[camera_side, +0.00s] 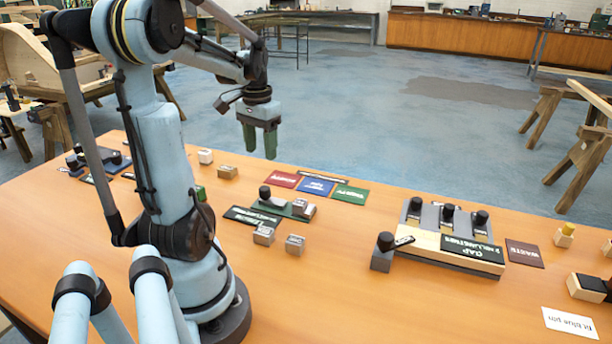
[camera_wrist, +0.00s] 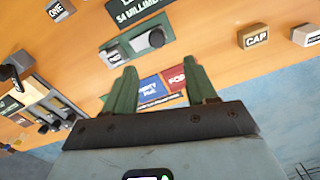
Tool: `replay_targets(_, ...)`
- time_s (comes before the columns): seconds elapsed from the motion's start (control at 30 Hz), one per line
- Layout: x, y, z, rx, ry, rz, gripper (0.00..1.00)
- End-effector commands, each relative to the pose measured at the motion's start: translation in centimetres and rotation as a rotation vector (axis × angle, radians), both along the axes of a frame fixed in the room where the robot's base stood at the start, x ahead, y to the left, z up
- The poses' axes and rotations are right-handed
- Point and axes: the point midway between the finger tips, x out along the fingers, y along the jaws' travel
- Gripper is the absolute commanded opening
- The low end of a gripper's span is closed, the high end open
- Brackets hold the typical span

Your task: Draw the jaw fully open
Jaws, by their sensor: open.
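My gripper (camera_side: 260,142) hangs in the air above the far side of the table, fingers pointing down. Its two green fingers stand apart with nothing between them; the wrist view shows the same (camera_wrist: 161,88). Below and nearer the side camera is a small fixture (camera_side: 290,209) with a green base, a black knob and grey metal blocks. It also shows beyond the fingers in the wrist view (camera_wrist: 130,46). A larger fixture (camera_side: 445,245) with black knobs and a "GAP 2 MILLIMETRES" plate sits to the right. I cannot tell which part is the jaw. My gripper touches neither fixture.
Red (camera_side: 284,179), blue (camera_side: 317,186) and green (camera_side: 350,194) label mats lie behind the small fixture. Loose metal blocks (camera_side: 295,244) lie in front. A dark block with a knob (camera_side: 383,254) stands left of the larger fixture. Bare table lies between the fixtures.

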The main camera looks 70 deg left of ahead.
Motion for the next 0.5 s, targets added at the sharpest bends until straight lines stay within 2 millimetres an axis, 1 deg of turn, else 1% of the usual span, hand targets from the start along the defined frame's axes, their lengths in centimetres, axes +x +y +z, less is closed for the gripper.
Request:
replay_targets(0.1, 0.0, 0.0, 1.0, 0.000, 0.000, 0.000, 0.56)
replay_targets(0.2, 0.0, 0.0, 1.5, 0.000, 0.000, 0.000, 0.56)
replay_targets(0.5, 0.0, 0.0, 1.6, 0.000, 0.000, 0.000, 0.56)
